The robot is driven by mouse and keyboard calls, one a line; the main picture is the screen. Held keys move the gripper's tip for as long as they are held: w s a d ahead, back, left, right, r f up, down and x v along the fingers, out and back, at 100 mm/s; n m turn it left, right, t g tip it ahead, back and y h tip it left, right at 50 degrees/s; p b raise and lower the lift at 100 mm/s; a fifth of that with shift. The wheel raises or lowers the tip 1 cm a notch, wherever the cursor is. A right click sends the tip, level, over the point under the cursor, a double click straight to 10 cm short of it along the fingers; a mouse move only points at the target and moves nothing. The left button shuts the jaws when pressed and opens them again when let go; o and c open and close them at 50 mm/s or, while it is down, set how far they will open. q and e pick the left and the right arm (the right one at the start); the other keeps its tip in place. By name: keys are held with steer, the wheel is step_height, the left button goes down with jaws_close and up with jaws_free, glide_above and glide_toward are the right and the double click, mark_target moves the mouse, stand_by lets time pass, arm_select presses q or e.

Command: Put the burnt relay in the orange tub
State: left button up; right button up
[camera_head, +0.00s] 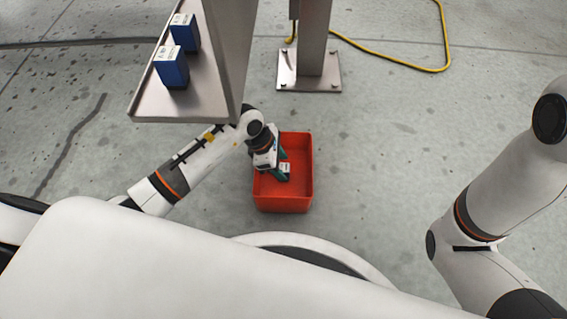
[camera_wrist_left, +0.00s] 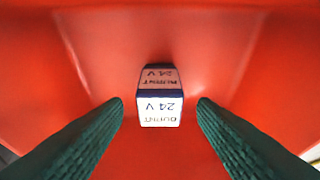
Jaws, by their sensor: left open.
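The orange tub (camera_head: 283,204), which looks red-orange, stands on the floor. Its inside fills the left wrist view (camera_wrist_left: 225,40). The burnt relay (camera_wrist_left: 160,110) is a small block with a dark blue body and white labels reading BURNT 24 V. In the left wrist view it is between my left gripper's fingers (camera_wrist_left: 160,106), with a clear gap on both sides. My left gripper (camera_head: 285,166) is open and reaches down into the tub, with the relay's white label (camera_head: 285,168) between its green fingers. Whether the relay rests on the tub's floor is hard to tell. My right gripper is out of view.
Two blue relays with white labels, one nearer (camera_head: 171,68) and one farther (camera_head: 185,34), stand on a grey metal shelf (camera_head: 150,108) left of the tub. A post on a bolted base plate (camera_head: 308,82) stands behind it. A yellow cable (camera_head: 400,62) lies behind. Floor to the tub's right is clear.

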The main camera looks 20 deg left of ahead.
arm_select(q)
steer(key=p+v, duration=0.5)
steer(key=v, duration=0.4)
steer(key=shift+r, duration=0.35)
steer(key=shift+a, duration=0.15)
